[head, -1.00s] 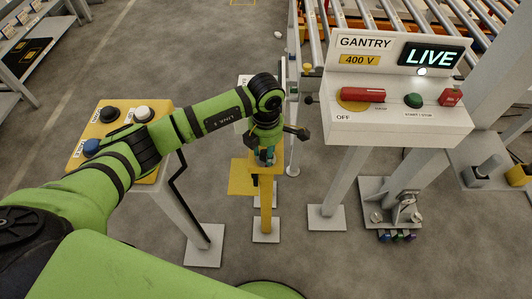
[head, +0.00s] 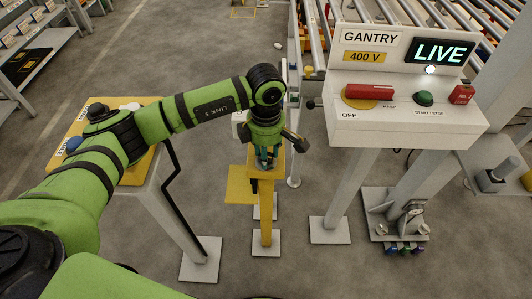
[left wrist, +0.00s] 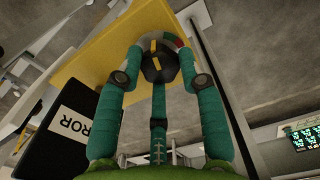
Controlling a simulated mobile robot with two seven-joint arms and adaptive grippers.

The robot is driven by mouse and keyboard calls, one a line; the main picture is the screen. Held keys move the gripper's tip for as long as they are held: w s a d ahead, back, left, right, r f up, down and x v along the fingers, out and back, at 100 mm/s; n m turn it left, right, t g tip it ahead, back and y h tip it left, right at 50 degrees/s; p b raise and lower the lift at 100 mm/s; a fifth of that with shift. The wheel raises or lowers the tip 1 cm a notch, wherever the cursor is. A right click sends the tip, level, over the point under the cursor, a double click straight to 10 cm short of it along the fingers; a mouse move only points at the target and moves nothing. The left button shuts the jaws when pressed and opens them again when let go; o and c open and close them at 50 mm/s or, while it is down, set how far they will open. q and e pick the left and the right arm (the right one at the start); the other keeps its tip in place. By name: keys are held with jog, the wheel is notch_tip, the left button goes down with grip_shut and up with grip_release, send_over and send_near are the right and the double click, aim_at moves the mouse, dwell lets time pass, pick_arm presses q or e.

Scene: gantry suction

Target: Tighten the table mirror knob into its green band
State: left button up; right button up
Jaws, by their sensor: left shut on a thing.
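The black knob (left wrist: 160,68) with a yellow pointer mark sits on a yellow panel (left wrist: 118,48) in the left wrist view. Part of a dial ring with red, pale and greenish parts (left wrist: 172,40) shows behind it. Most of the ring is hidden, so I cannot tell where the pointer stands against the green band. My left gripper (left wrist: 160,60) is shut on the knob, its teal fingers on both sides. In the head view, the left gripper (head: 266,160) points down at the top of a yellow post (head: 262,215), hiding the knob. My right gripper is not in view.
A white gantry panel (head: 400,125) with a LIVE display, red handle and buttons stands close right of the gripper. A yellow button box (head: 140,170) stands left, under my left arm. A black block with a partly hidden label (left wrist: 65,130) lies beside the fingers.

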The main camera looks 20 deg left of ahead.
pick_arm(q)
jog(key=shift+s+f, duration=0.15)
jog(key=o, duration=1.1)
jog(key=shift+o, duration=0.2)
jog(key=shift+a, duration=0.1)
jog(key=shift+r, duration=0.35)
notch_tip(320, 180, up, 12)
jog(key=shift+f, duration=0.25)
